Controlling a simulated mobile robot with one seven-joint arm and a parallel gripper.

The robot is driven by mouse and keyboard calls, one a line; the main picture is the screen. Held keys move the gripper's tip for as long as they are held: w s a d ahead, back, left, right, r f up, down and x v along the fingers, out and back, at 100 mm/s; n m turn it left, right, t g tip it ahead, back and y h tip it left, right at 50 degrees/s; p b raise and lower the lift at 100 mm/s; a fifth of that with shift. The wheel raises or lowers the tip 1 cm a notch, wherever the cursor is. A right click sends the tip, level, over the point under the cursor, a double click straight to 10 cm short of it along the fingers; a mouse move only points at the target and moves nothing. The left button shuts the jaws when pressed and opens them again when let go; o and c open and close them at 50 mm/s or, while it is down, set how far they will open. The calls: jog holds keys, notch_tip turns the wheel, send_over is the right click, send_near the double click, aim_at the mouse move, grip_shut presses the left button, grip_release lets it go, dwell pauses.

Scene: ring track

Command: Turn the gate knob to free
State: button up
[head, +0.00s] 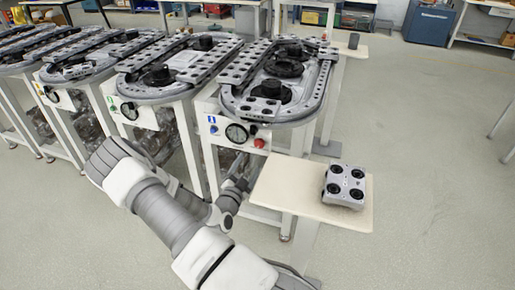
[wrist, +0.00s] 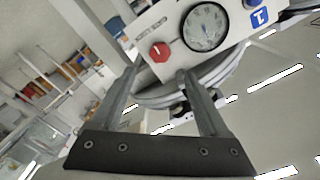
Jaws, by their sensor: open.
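The front panel (head: 245,137) of the nearest ring track carries a blue knob (head: 214,129) at left, a round dial (head: 236,133) in the middle and a red knob (head: 260,143) at right. No readable label shows which knob is the gate knob. In the wrist view the red faceted knob (wrist: 160,51) has a pale mark on its face and sits beyond my fingertips, beside the dial (wrist: 206,27). The blue knob (wrist: 250,3) is cut off at the top edge. My gripper (wrist: 160,72) is open and empty, apart from the panel; it is low before the panel in the head view (head: 241,185).
A beige side table (head: 280,184) stands right of my gripper with a grey block with several black round parts (head: 345,186) on it. More ring tracks (head: 100,57) line up at left. The floor at right is clear.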

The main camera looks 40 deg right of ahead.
aim_at(258, 145)
jog(key=b+x, duration=0.1)
jog(key=x, duration=1)
grip_shut()
